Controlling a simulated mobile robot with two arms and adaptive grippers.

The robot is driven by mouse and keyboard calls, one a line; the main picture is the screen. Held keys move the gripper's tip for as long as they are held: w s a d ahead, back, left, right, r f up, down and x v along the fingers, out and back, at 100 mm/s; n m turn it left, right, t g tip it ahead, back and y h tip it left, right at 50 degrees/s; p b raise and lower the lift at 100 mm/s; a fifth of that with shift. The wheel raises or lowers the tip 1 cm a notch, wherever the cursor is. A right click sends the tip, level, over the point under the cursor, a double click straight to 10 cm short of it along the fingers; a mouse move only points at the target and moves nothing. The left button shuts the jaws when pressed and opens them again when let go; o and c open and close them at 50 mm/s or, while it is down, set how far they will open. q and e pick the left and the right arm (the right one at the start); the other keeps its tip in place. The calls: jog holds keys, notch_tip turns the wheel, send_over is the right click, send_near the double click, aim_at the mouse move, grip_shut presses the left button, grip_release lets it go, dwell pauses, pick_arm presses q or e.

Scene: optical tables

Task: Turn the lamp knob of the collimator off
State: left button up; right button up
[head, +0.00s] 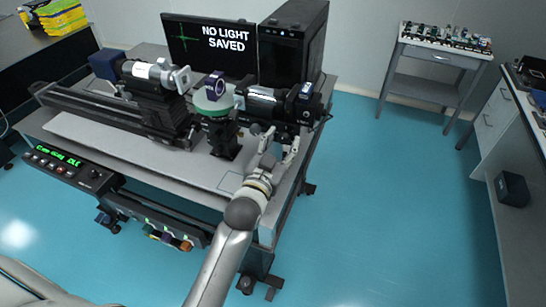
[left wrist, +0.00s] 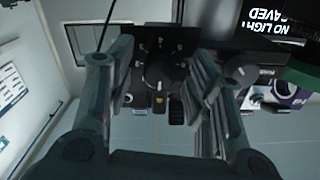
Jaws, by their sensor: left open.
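The collimator (head: 270,103) is the black barrel with a silver label at the right end of the optical table. In the left wrist view its dark end panel carries a round black knob (left wrist: 158,74), with small marks around it. My left gripper (head: 277,140) is at the collimator's end in the head view. In the left wrist view my left gripper (left wrist: 168,68) is open, its two fingers on either side of the knob with gaps between. I cannot tell how far it is from the panel. The knob is not clear in the head view. My right gripper is not in view.
A monitor (head: 208,44) reading "NO LIGHT SAVED" and a black computer case (head: 293,38) stand behind the collimator. A green and purple mounted part (head: 213,98) is left of it. A control box (head: 70,170) is at the table's front.

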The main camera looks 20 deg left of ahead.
pick_arm(q)
jog(key=s, duration=1.1)
jog(key=shift+s+a, duration=0.2)
